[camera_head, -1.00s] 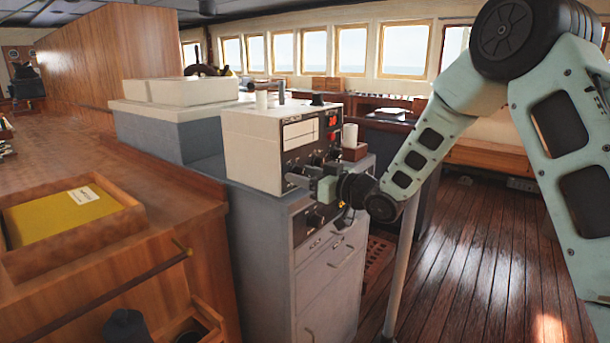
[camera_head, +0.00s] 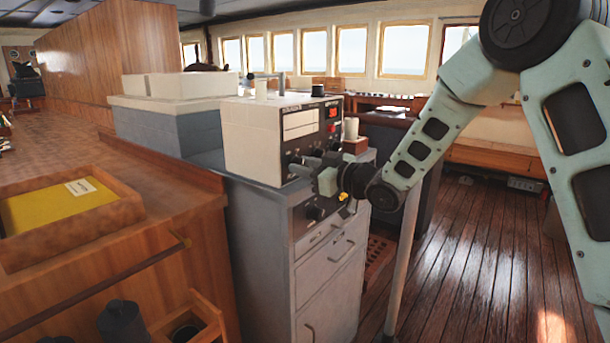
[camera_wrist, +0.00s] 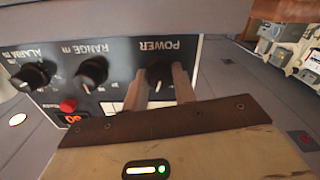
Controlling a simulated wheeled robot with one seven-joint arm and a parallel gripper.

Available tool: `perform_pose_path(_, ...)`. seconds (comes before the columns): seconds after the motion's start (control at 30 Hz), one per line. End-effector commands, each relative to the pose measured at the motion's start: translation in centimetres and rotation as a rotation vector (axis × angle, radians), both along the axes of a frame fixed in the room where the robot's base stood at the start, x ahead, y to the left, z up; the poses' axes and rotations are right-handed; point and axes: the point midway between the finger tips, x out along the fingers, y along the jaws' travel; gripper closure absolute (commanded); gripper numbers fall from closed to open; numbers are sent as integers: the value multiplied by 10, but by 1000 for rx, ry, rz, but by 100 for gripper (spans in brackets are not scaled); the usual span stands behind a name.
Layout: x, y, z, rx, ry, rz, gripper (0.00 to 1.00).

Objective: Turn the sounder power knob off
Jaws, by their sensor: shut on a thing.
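The sounder is a cream box (camera_head: 252,138) with a dark front panel, on top of a grey cabinet. In the wrist view its panel (camera_wrist: 122,58) appears upside down, with knobs labelled POWER, RANGE and ALARM. My gripper (camera_wrist: 162,82) has its two fingers on either side of the black power knob (camera_wrist: 158,72) and is shut on it. The fingers partly hide the knob, so its pointer position is unclear. In the head view my gripper (camera_head: 308,168) is at the panel's lower part and covers that knob.
The range knob (camera_wrist: 92,72) and alarm knob (camera_wrist: 34,76) are beside the power knob. A red button (camera_wrist: 68,104) and lit red digits (camera_wrist: 73,120) are close by. The grey cabinet (camera_head: 262,250) stands below. A pale pole (camera_head: 403,260) rises near my arm.

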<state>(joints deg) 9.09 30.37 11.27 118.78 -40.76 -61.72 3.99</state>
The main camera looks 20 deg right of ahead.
Motion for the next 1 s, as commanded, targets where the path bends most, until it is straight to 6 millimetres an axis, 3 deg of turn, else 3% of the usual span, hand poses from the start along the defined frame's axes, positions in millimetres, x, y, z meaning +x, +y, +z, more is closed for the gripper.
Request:
perform_pose_path(0.6, 0, 0, -5, -457, -337, 1, 96)
perform_pose_path(1.0, 0, 0, -2, -650, -475, 1, 96)
